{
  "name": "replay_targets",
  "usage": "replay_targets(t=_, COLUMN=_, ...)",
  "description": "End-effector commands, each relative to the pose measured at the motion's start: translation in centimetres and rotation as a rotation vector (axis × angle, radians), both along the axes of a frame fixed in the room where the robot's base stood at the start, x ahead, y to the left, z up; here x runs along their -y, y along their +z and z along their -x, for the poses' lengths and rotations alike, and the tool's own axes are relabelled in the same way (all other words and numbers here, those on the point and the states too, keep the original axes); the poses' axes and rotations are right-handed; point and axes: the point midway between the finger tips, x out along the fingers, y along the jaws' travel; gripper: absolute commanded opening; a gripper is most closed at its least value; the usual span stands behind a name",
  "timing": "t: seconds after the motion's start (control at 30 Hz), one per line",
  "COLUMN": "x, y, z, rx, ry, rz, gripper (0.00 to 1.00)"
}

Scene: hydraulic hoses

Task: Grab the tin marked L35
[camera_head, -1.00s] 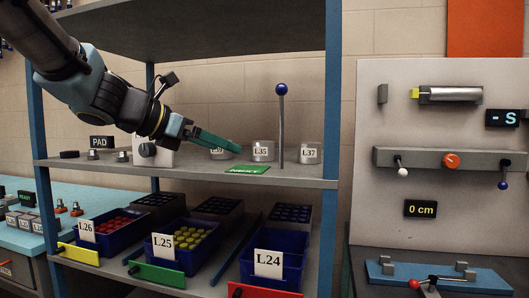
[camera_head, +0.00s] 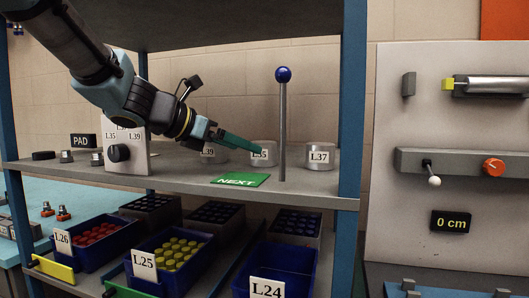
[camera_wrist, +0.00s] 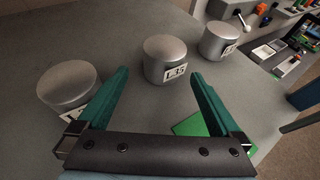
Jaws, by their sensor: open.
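The tin marked L35 (camera_head: 264,153) is a short silver cylinder on the upper shelf, its label partly covered by my gripper's finger in the head view. In the wrist view this tin (camera_wrist: 165,58) stands upright just beyond and between my open fingertips. My gripper (camera_wrist: 160,75) has two green fingers spread apart with nothing between them. In the head view my gripper (camera_head: 240,146) reaches in from the left, its tips close to the tin. I cannot tell whether they touch it.
Tin L39 (camera_head: 213,151) stands left of L35, and tin L37 (camera_head: 320,156) right of it. A blue-knobbed upright rod (camera_head: 283,125) stands between L35 and L37, nearer the front. A green NEXT plate (camera_head: 239,181) lies at the shelf's front.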

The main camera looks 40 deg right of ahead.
Motion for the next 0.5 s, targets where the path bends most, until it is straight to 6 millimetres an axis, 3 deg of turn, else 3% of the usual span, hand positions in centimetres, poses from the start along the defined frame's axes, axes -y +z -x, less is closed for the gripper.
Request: replay_targets(t=0.5, x=5.5, y=-2.0, z=0.7, rx=-0.003, ry=-0.003, rz=-0.001, gripper=1.00)
